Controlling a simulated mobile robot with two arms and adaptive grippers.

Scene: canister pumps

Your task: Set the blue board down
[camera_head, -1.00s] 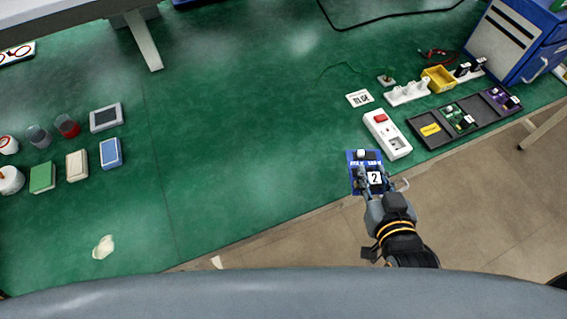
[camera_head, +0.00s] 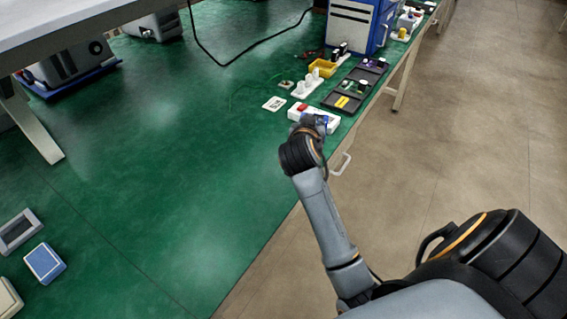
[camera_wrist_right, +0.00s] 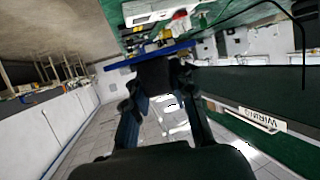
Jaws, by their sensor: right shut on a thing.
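The blue board is held in my right gripper (camera_head: 312,128) over the front edge of the green table. In the head view only a small part of the board (camera_head: 323,119) shows beside the white power strip (camera_head: 302,117); my wrist covers much of the rest. In the right wrist view the board (camera_wrist_right: 125,64) shows edge-on as a thin blue strip at the fingertips of my right gripper (camera_wrist_right: 165,72). I cannot tell whether the board touches anything beneath it. My left gripper is out of view.
A black compartment tray (camera_head: 345,101), a yellow bin (camera_head: 322,68), a white rack (camera_head: 307,86) and a white label card (camera_head: 274,103) lie beyond the strip. A blue cabinet (camera_head: 362,25) stands behind.

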